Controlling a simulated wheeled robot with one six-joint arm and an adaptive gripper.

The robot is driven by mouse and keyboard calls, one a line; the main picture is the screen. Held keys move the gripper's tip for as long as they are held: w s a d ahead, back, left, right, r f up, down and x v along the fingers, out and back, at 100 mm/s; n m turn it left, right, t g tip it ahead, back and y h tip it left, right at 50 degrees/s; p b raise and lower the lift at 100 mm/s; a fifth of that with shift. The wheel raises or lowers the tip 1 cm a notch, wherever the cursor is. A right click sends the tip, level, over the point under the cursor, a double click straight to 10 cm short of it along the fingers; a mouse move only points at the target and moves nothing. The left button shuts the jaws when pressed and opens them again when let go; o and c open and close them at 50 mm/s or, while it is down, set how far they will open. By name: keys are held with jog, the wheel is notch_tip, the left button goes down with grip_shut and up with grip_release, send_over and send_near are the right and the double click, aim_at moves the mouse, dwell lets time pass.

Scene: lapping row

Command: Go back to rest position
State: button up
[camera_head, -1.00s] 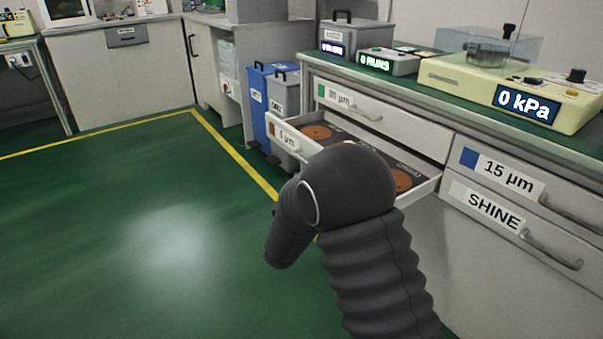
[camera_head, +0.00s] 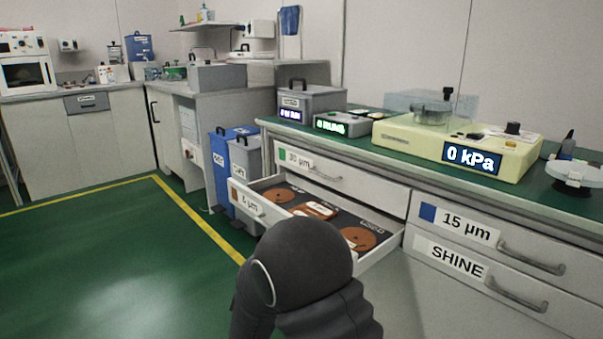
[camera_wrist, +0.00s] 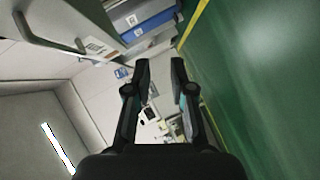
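My gripper (camera_wrist: 160,85) shows in the wrist view with its two dark fingers apart and nothing between them. In the head view my dark arm stands in front of an open drawer (camera_head: 247,201), and the gripper itself is out of sight there. The drawer is labelled 6 µm or similar and holds several copper-coloured discs (camera_head: 362,238) in a dark insert. My arm hides part of the drawer's front side.
Closed drawers labelled 30 µm (camera_head: 340,178), 15 µm (camera_head: 470,231) and SHINE (camera_head: 455,262) surround the open one. A cream machine reading 0 kPa (camera_head: 420,140) stands on the bench. Blue and grey bins (camera_head: 245,160) stand beyond. Green floor (camera_head: 110,260) at left is clear.

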jog(key=s+f+m+g+y, duration=0.1)
jog(key=s+f+m+g, duration=0.3)
jog(key=s, duration=0.3)
jog(key=s+d+r+m+g+p, duration=0.25)
jog(key=s+d+r+g, duration=0.3)
jog(key=s, duration=0.35)
jog(key=s+d+r+m+h+p, duration=0.1)
jog(key=s+d+r+m, duration=0.3)
jog(key=s+d+r, duration=0.6)
jog(key=s+d+r+m+h+p, duration=0.2)
jog(key=s+d+r+m, duration=0.3)
jog(key=s+d+r, duration=0.5)
jog(key=d+r+p, duration=0.1)
jog(key=d+r, duration=0.3)
jog(key=d, duration=0.1)
jog(key=shift+d+p, duration=0.3)
jog(key=shift+d, duration=0.05)
jog(key=shift+r+t, duration=0.1)
jog(key=shift+t, duration=0.15)
